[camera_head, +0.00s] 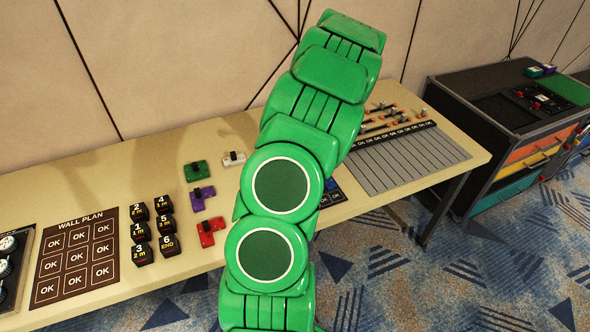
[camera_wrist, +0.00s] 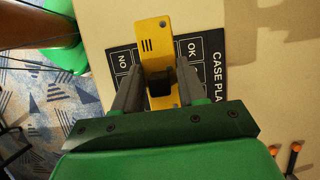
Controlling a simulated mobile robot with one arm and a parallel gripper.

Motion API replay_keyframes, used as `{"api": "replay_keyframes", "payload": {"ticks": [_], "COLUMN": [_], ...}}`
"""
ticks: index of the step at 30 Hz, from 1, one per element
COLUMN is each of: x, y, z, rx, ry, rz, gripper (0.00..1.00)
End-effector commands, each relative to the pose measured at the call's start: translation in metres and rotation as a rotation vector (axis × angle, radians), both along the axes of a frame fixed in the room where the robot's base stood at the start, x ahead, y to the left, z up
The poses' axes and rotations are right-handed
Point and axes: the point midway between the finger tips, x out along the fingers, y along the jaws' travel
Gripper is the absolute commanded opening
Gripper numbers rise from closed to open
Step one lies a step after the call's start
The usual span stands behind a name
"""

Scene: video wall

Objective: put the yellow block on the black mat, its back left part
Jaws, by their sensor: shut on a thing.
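The yellow block (camera_wrist: 150,40) shows in the wrist view, a long flat piece with a dark knob-like part between my fingers. My gripper (camera_wrist: 160,76) is shut on it. The black mat (camera_wrist: 215,50), lettered "CASE PLA…" with white-outlined cells, lies beneath the block. The block covers its middle, and I cannot tell whether they touch. In the head view only a small part of the mat (camera_head: 333,197) shows to the right of my green arm, with a blue piece (camera_head: 330,184) at its edge. My arm hides the gripper and yellow block there.
Green (camera_head: 196,171), purple (camera_head: 200,197), red (camera_head: 210,231) and white (camera_head: 233,158) blocks lie left of my arm. Black numbered blocks (camera_head: 142,253) and a "WALL PLAN" board (camera_head: 75,258) are further left. A grey slatted panel (camera_head: 405,160) lies right, beyond it a drawer cabinet (camera_head: 500,135).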

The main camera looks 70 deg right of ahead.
Motion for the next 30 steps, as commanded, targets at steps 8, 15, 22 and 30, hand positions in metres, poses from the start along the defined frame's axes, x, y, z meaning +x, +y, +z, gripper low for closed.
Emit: {"api": "replay_keyframes", "payload": {"ticks": [8, 15, 22, 30], "x": [0.010, 0.017, 0.020, 0.023], "y": [-0.024, -0.040, -0.050, -0.055], "z": [-0.024, -0.046, -0.056, -0.065], "rx": [-0.001, 0.000, -0.003, -0.001], "ry": [0.001, 0.001, -0.001, 0.000], "rz": [0.000, -0.001, -0.001, 0.000], "gripper": [0.00, 0.00, 0.00, 0.00]}}
